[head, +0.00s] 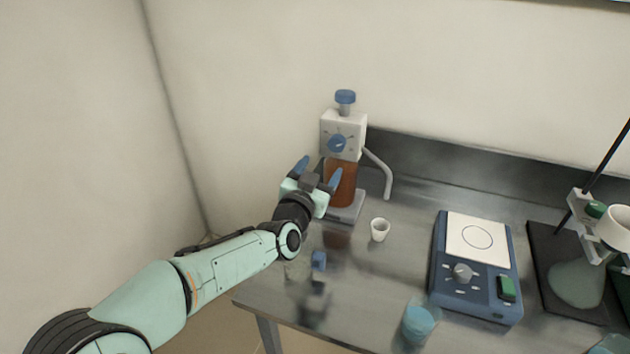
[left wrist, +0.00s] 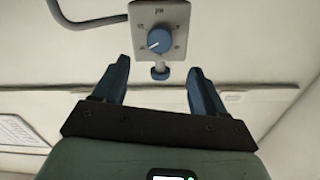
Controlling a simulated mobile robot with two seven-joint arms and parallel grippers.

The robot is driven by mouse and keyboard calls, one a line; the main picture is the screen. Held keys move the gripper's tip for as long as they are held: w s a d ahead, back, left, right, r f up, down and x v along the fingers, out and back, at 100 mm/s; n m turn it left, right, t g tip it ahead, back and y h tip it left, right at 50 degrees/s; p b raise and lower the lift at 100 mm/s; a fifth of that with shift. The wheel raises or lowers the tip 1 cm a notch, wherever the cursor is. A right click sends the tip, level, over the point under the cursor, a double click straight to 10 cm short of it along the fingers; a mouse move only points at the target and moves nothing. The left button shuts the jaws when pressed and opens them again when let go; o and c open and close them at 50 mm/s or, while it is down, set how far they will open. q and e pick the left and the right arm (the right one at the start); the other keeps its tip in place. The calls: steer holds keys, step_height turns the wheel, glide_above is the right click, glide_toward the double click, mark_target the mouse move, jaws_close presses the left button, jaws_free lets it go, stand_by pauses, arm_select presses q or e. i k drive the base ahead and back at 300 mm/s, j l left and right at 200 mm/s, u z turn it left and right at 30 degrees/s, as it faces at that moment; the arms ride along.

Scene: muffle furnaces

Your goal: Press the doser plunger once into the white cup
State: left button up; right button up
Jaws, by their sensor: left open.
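The doser (head: 343,135) stands at the back left of the bench, with a white head, a blue dial (head: 337,143) and an amber bottle (head: 341,182). Its blue-capped plunger (head: 345,97) stands raised on top. The grey spout (head: 380,170) bends down at the right. The white cup (head: 379,230) stands upright just in front of the spout tip; I cannot tell if it is directly below. My left gripper (head: 319,171) is open and empty in front of the bottle, lower than the plunger. In the left wrist view the doser appears inverted, its plunger (left wrist: 160,72) between the fingers in the picture.
A blue hotplate-like device (head: 477,268) stands right of the cup. A beaker of blue liquid (head: 419,322) is near the front edge. A dark stand with a flask (head: 577,284) is at the far right. Bench (head: 405,268) is clear around the cup.

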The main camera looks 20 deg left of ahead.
mark_target(345, 97)
steer(key=k, duration=1)
